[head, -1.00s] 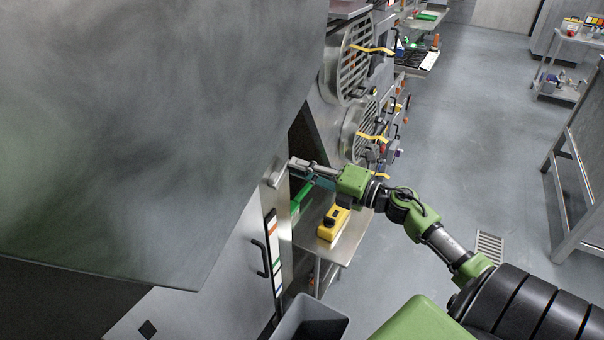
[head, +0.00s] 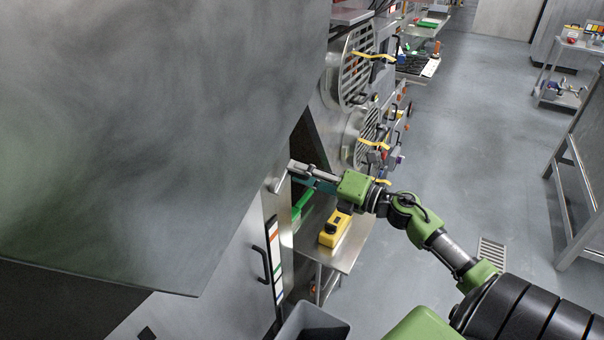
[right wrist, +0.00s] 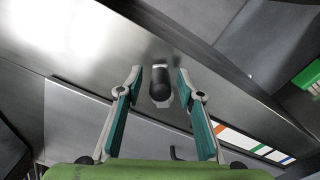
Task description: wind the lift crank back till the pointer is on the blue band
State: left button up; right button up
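The crank's black handle (right wrist: 159,85) points toward the camera in the right wrist view. My right gripper (right wrist: 158,78) is open, one finger on each side of the handle, with a gap on both sides. In the head view the right gripper (head: 299,172) is at the steel panel beside the pale metal crank (head: 278,181), its tips partly hidden there. The scale strip (head: 275,262) with coloured bands runs down the panel below; it also shows in the right wrist view (right wrist: 254,143), with orange, green, blue and red bands. I cannot make out the pointer. My left gripper is not in view.
A large grey hood (head: 150,130) fills the left of the head view. A black door handle (head: 262,263) is beside the strip. A small steel table (head: 347,254) with a yellow device (head: 335,228) stands just right. Open floor (head: 480,140) lies farther right.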

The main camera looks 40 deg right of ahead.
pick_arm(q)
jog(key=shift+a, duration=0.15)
pick_arm(e)
jog(key=v, duration=1.2)
